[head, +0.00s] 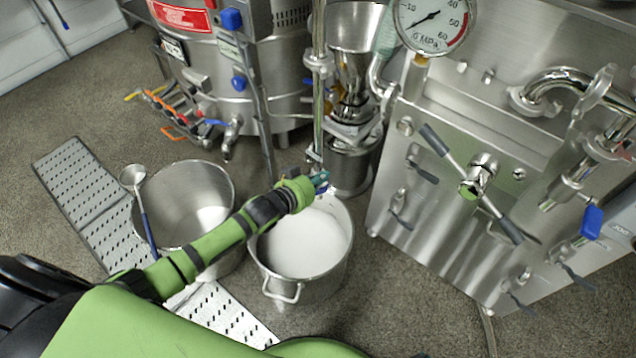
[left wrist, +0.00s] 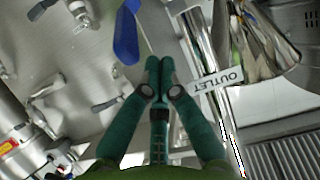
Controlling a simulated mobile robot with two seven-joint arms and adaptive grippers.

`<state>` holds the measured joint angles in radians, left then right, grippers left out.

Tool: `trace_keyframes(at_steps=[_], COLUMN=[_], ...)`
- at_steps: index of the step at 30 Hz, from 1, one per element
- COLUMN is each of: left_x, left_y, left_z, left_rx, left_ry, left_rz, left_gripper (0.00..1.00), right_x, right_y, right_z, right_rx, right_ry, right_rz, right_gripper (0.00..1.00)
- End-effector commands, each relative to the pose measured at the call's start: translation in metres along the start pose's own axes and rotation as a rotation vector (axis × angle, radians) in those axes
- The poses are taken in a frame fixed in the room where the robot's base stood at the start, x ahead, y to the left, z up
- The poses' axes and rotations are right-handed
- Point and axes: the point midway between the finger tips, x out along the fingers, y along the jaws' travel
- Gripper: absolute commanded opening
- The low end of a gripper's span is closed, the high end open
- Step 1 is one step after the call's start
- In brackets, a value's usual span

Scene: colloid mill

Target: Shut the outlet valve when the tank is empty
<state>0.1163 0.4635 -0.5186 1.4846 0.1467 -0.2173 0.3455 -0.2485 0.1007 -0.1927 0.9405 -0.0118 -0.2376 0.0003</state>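My left gripper (head: 320,182) is above the far rim of a steel pot, by the vertical pipe of the mill. In the left wrist view its dark green fingers (left wrist: 160,64) are together at the tips with nothing visible between them. A blue valve lever (left wrist: 126,36) is just left of the fingertips, apart from them in the picture. A white OUTLET label (left wrist: 216,81) is to their right, beside a shiny pipe. In the head view the gripper hides the outlet area. The steel tank (head: 285,75) stands behind; its inside is hidden. My right gripper is not in view.
The pot (head: 284,290) holds white liquid. An open steel pot (head: 188,178) with a ladle (head: 142,205) stands left on a perforated floor strip (head: 70,180). A steel machine with a gauge (head: 432,22) and crossbar handle (head: 475,185) fills the right.

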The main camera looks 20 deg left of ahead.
Motion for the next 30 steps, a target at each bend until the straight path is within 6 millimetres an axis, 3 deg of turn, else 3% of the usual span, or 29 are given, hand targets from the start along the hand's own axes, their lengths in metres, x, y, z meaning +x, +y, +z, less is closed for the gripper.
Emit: trace_keyframes(at_steps=[6, 30], left_x=[-0.005, -0.007], left_y=[-0.001, 0.000], left_z=[0.012, 0.018], left_rx=[0.001, 0.000], left_ry=[0.002, 0.057], left_rz=[-0.001, -0.001], left_gripper=[0.00, 0.00], right_x=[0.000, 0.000], right_y=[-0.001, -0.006], right_z=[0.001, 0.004], right_rx=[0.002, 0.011], right_ry=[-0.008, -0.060], right_rz=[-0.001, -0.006], right_gripper=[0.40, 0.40])
